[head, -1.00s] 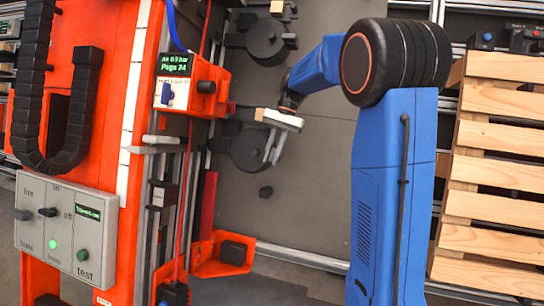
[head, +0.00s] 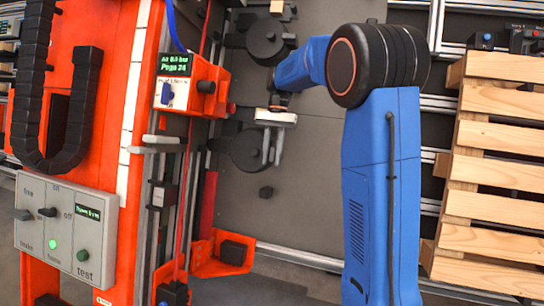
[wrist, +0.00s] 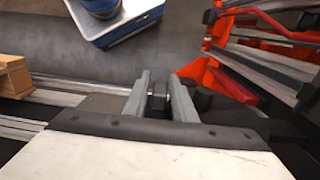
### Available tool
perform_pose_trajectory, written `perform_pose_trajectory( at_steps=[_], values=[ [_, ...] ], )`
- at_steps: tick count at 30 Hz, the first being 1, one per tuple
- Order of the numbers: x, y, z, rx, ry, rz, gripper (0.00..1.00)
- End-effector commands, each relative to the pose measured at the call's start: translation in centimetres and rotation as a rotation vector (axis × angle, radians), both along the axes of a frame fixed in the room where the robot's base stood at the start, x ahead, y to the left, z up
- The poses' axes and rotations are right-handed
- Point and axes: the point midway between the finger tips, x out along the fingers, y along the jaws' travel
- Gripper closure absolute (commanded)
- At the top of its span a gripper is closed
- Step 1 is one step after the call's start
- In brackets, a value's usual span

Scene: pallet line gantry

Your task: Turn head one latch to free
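The orange head box (head: 187,87) on the gantry, left of centre in the head view, has a green-lit display, a dark knob and a blue upright lever (head: 167,95). This lever may be the head one latch; the small label beside it is too small to read. My gripper (head: 271,160) is to the right of the box and lower in the picture, apart from it. Its two fingers are parallel with a gap between them. The wrist view shows the open fingers (wrist: 160,88), with a small dark block (wrist: 158,95) seen between them; contact cannot be told.
A grey panel (head: 60,272) at lower left has a free/brake lever, an on/off knob and a lit green lamp. Round dark fixtures (head: 264,42) stand on the grey plate. An orange bracket (head: 208,262) sits below. Wooden pallet slats (head: 500,170) are at right.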

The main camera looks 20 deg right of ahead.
Motion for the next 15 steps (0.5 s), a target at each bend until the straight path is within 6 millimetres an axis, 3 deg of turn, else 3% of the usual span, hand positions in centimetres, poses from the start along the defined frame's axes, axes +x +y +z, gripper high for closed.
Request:
perform_pose_trajectory(
  at_steps=[10,15],
  values=[
    [0.1,0.0,0.1,0.0,-0.003,-0.001,0.66],
    [0.7,-0.4,1.4,0.001,-0.004,0.0,0.66]
  ],
)
